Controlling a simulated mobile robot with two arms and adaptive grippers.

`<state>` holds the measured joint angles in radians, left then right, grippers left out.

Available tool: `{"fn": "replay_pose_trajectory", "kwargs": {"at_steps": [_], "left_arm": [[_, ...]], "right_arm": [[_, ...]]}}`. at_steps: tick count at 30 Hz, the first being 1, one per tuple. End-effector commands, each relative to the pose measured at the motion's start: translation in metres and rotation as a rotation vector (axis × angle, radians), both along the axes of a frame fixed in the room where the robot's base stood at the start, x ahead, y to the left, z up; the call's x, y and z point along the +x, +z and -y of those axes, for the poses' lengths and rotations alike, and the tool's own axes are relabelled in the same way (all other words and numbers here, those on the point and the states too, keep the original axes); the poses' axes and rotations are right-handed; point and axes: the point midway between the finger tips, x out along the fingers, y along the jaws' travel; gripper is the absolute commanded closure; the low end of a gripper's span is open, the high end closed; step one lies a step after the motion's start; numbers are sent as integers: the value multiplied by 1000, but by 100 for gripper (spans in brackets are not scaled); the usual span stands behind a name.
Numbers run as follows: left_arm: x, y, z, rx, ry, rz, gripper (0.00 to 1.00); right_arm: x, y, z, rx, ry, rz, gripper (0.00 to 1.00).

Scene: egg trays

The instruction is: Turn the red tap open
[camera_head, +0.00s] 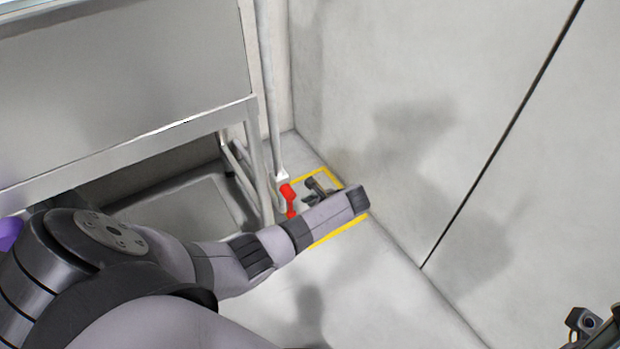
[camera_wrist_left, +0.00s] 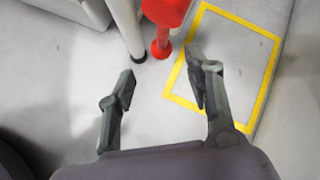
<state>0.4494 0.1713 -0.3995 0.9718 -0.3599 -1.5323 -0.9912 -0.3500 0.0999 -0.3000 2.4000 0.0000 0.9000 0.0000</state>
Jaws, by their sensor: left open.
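The red tap (camera_head: 289,200) is low in the corner, next to a white vertical pipe (camera_head: 274,130). My left gripper (camera_head: 318,187) reaches down from the left, close to the tap's right in the head view. In the wrist view this left gripper (camera_wrist_left: 161,78) has its fingers spread, with only floor between them. Part of my right gripper (camera_head: 583,320) shows at the lower right corner; its jaws are unclear.
A yellow outlined rectangle (camera_head: 340,232) marks the floor around the tap area. A metal table (camera_head: 130,150) with legs stands at the left. Pale walls (camera_head: 400,90) close off the back and right. The floor (camera_head: 370,290) in front is clear.

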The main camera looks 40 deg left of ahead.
Motion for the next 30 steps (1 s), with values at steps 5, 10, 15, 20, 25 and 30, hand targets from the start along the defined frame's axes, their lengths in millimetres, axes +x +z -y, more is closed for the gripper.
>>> {"fn": "replay_pose_trajectory", "kwargs": {"at_steps": [5,10,15,20,25,30], "left_arm": [[0,14,12,0,-1,2,53],[-1,17,14,1,0,-2,53],[0,17,14,0,-1,-1,53],[0,17,14,0,-1,-1,53],[2,15,17,-9,-7,15,53],[29,9,53,-136,-79,218,53]], "right_arm": [[0,0,0,0,0,0,60],[0,0,0,0,0,0,60],[0,0,0,0,0,0,60],[0,0,0,0,0,0,60],[0,0,0,0,0,0,60],[0,0,0,0,0,0,60]]}}
